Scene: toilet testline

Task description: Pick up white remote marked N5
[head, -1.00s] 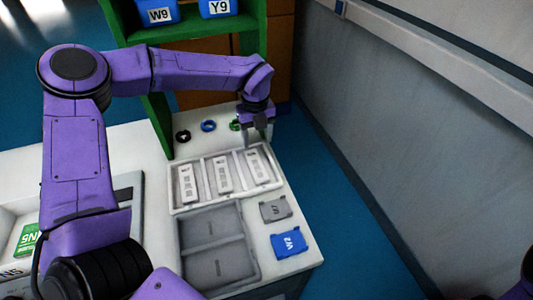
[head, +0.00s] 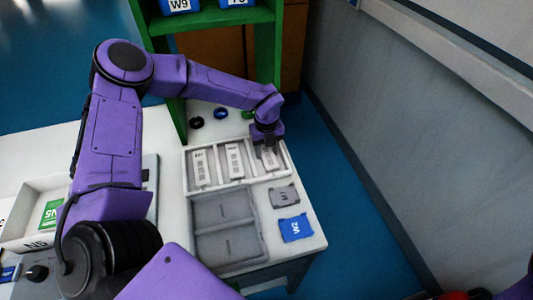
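Three white remotes lie side by side in a white three-slot tray (head: 186,178) on the table: a left remote (head: 200,168), a middle remote (head: 235,161) and a right remote (head: 271,162). Their markings are too small to read, so I cannot tell which is N5. My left gripper (head: 268,152) points down over the right remote and covers its far part. Its fingers are low at the remote; I cannot tell whether they touch it or how far apart they are. My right gripper is not in view.
A grey two-part tray (head: 224,208) is nearer. A grey piece (head: 284,196) and a blue piece (head: 296,228) lie right of it. A green shelf (head: 268,60) with blue bins stands behind. Dark, blue and green rings sit behind the tray. A green card (head: 50,214) lies at left.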

